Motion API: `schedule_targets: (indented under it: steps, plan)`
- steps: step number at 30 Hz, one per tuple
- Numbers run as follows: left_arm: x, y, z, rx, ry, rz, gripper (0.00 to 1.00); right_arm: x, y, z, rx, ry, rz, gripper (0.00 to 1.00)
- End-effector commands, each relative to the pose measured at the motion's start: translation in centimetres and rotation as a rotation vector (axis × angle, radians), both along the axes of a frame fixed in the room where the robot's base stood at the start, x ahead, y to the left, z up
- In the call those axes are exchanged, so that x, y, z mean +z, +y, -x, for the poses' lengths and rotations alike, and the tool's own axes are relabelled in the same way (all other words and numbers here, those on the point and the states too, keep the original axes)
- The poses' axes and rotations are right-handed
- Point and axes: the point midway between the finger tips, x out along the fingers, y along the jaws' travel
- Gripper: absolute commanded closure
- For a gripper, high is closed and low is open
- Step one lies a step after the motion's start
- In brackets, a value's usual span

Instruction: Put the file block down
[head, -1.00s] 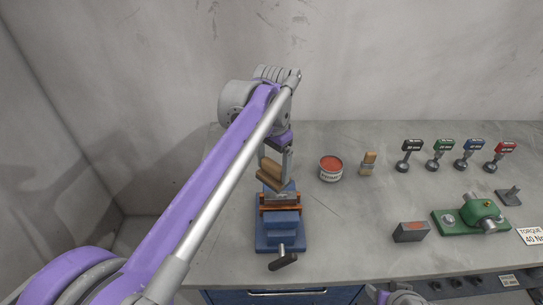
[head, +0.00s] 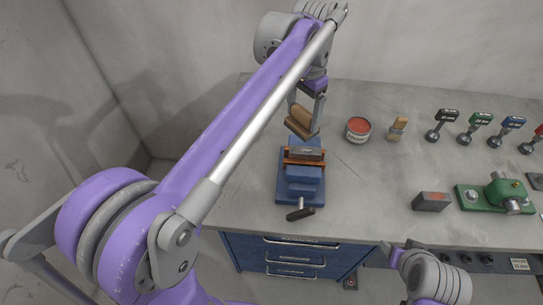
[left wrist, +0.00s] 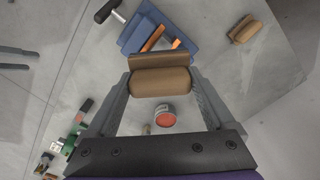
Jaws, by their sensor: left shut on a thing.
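My left gripper (head: 307,108) is shut on the file block (head: 301,123), a wooden block with a tan rounded back and a brown lower part. The block is tilted in the head view and shows just beyond the vise jaws, apparently held above the bench. In the left wrist view the file block (left wrist: 160,81) lies across between the two fingertips.
A red-topped tin (head: 358,130) and a wooden-handled brush (head: 397,128) stand right of the vise. A similar brush-like block (left wrist: 244,28) lies apart in the left wrist view. A grey-red block (head: 430,201) and green fixture (head: 495,195) are further right.

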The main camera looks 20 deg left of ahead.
Motion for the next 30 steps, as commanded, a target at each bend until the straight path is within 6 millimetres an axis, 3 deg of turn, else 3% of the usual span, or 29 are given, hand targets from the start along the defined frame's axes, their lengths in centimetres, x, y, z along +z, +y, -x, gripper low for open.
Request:
schedule_targets:
  steps: [5,12,18,23,30]
  plan:
    - [-2.2,2.3,1.0,0.096,0.010,0.001,1.00,-1.3,0.0,0.9,0.000,0.017,0.000,0.40]
    - [-9.1,9.8,4.5,0.443,0.018,0.003,1.00,-5.3,0.0,3.0,0.000,0.057,0.000,0.40]
    - [-12.9,14.6,7.4,0.688,0.006,0.001,1.00,-7.5,0.0,3.8,0.000,0.073,0.000,0.40]
    - [-14.5,16.1,8.5,0.775,0.001,0.001,1.00,-8.0,0.0,4.0,0.000,0.076,0.000,0.40]
    - [-18.6,16.3,8.5,0.786,-0.001,0.000,1.00,-8.3,0.0,4.1,0.000,0.078,0.000,0.40]
